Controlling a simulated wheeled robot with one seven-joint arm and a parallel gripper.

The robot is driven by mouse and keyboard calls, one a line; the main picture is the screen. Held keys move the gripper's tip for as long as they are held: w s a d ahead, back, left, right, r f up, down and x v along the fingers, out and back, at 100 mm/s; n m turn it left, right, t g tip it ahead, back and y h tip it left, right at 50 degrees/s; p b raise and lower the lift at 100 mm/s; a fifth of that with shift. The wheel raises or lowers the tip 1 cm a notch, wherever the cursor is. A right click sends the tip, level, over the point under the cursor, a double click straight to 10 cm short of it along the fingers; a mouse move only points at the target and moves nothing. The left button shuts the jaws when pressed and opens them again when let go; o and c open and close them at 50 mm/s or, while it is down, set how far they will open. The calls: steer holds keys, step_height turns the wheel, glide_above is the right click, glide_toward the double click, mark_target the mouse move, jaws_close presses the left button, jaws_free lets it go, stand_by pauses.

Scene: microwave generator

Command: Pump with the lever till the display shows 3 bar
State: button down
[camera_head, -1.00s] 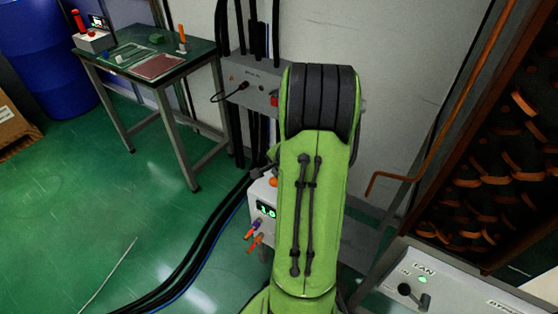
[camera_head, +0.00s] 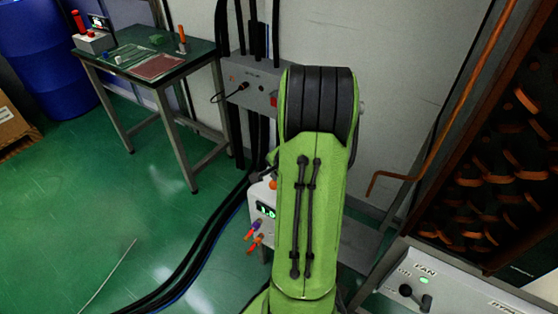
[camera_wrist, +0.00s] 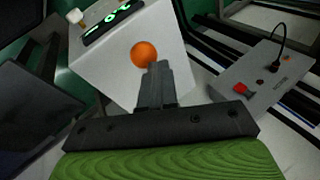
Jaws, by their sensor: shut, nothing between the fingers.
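A pale box with a green lit display (camera_head: 266,210) stands behind my arm, partly hidden by it. The digits are small and blurred, so I cannot read them surely. An orange ball knob (camera_head: 272,184) sits at the top of the box. It shows larger in the wrist view (camera_wrist: 144,54), in front of the box's pale face (camera_wrist: 165,30). Any lever rod behind the knob is hidden. My gripper (camera_wrist: 155,68) is shut and empty, its tips close by the knob at lower right. I cannot tell whether they touch. The head view hides the fingers behind my arm.
Orange and purple fittings (camera_head: 254,240) stick out of the box's front. A grey socket box (camera_head: 252,88) is on the wall behind. A work table (camera_head: 150,70) stands at the back left, a FAN panel (camera_head: 440,285) at the lower right. Cables (camera_head: 185,275) cross the green floor.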

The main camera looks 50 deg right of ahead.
mark_target(274, 184)
steer(key=shift+s+a+f, duration=0.1)
steer(key=shift+a+f, duration=0.25)
steer(key=shift+f, duration=0.45)
steer(key=shift+a+f, duration=0.35)
steer(key=shift+f, duration=0.4)
stand_by(1.3)
stand_by(0.4)
steer(key=d+r+p, duration=0.4)
steer(key=r+p, duration=0.4)
steer(key=r, duration=0.2)
steer(key=shift+w+d+r+p, duration=0.25)
steer(key=shift+d+r+p, duration=0.05)
steer(key=shift+d+p, duration=0.1)
stand_by(0.7)
steer(key=r+p, duration=0.1)
steer(key=d+r+p, duration=0.1)
steer(key=r, duration=0.1)
steer(key=d+r+p, duration=0.1)
steer(key=shift+w+r+p, duration=0.1)
steer(key=shift+r+p, duration=0.2)
steer(key=shift+p, duration=0.05)
stand_by(0.8)
